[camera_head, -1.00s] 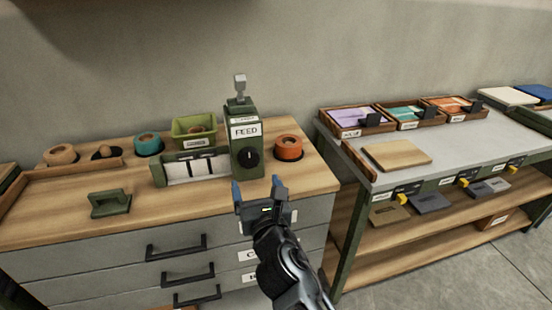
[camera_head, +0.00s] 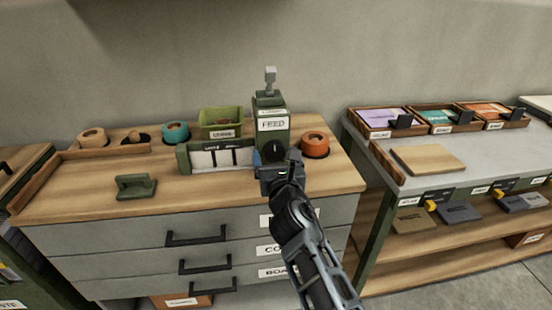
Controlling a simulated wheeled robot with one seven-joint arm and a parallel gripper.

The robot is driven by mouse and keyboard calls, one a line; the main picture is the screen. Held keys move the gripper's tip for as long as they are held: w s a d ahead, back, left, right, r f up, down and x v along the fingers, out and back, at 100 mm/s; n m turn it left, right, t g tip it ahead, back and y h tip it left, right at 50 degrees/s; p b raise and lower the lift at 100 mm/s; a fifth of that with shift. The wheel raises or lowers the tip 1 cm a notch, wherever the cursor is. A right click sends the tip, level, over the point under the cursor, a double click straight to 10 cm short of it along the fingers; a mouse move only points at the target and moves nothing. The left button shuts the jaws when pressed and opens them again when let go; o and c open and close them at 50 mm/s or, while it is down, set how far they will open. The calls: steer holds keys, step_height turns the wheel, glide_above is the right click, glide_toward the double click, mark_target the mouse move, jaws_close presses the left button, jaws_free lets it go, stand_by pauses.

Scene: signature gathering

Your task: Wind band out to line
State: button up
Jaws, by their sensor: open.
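The green FEED unit (camera_head: 272,124) stands upright at the back right of the wooden-topped cabinet. Its dark round knob (camera_head: 274,149) is on the front face, low down. A white panel (camera_head: 220,158) with dark vertical lines, in a green frame, stands directly left of the unit; I cannot tell a band apart from these lines. My gripper (camera_head: 277,160) is open and empty, with its fingertips at the knob in the picture. The fingers and wrist hide the lower part of the unit, and I cannot tell whether they touch the knob.
An orange roll (camera_head: 315,144) sits right of the unit and a teal roll (camera_head: 175,132) farther left. A green bin (camera_head: 221,122) stands behind the panel. A green handled block (camera_head: 135,186) lies at the front left. The front wooden top (camera_head: 80,199) is largely clear.

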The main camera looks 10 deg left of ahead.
steer(key=shift+c, duration=0.3)
steer(key=c, duration=1)
